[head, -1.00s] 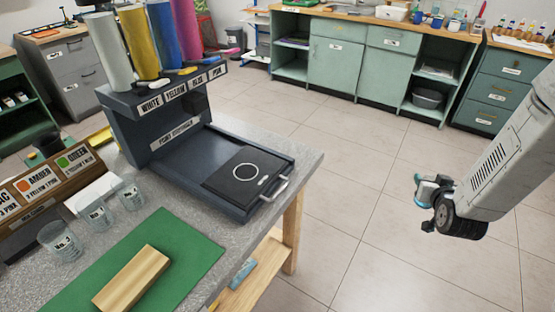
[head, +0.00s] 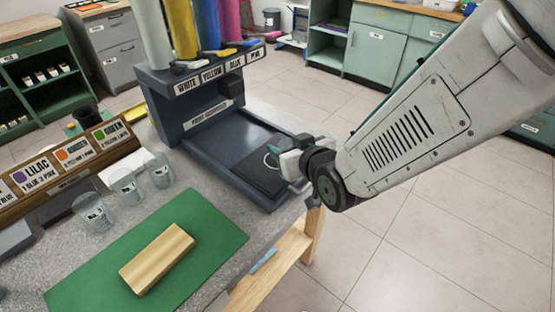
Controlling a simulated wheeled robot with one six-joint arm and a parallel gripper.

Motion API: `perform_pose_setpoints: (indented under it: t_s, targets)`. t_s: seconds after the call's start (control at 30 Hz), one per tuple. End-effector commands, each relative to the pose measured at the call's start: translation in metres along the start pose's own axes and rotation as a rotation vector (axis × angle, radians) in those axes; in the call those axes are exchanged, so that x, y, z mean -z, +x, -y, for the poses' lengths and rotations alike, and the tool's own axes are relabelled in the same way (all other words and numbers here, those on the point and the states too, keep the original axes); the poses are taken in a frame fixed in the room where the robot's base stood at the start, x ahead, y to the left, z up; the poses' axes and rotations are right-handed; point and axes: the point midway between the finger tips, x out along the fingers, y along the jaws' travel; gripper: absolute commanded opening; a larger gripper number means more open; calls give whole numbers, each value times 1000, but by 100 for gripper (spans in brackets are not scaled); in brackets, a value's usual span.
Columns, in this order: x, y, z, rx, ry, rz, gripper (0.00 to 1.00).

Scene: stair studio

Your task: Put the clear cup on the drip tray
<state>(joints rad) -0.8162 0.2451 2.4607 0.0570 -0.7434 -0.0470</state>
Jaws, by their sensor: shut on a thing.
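My gripper (head: 284,160) is over the right part of the drip tray (head: 240,171), near the white ring on it. It is shut on what looks like the clear cup (head: 284,147), a small pale teal, see-through shape mostly hidden by the fingers. I cannot tell whether the cup touches the tray. The dark tray lies at the foot of the paint dispenser (head: 207,98). My gripper and arm cover the tray's front right side and part of the ring.
Several clear labelled cups (head: 126,188) stand in a row on the grey table, left of the dispenser. A wood block (head: 157,258) lies on a green mat (head: 215,240) in front. Paint tubes (head: 181,35) stand on the dispenser. Open floor lies right of the table.

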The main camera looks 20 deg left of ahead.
Motion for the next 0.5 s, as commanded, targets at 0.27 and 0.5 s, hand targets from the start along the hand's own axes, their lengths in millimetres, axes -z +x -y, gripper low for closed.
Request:
perform_pose_setpoints:
  t_s: [0.27,0.5]
  targets:
    - [8,-27,93,152,-61,-2,28]
    - [8,-7,76,156,-64,-2,28]
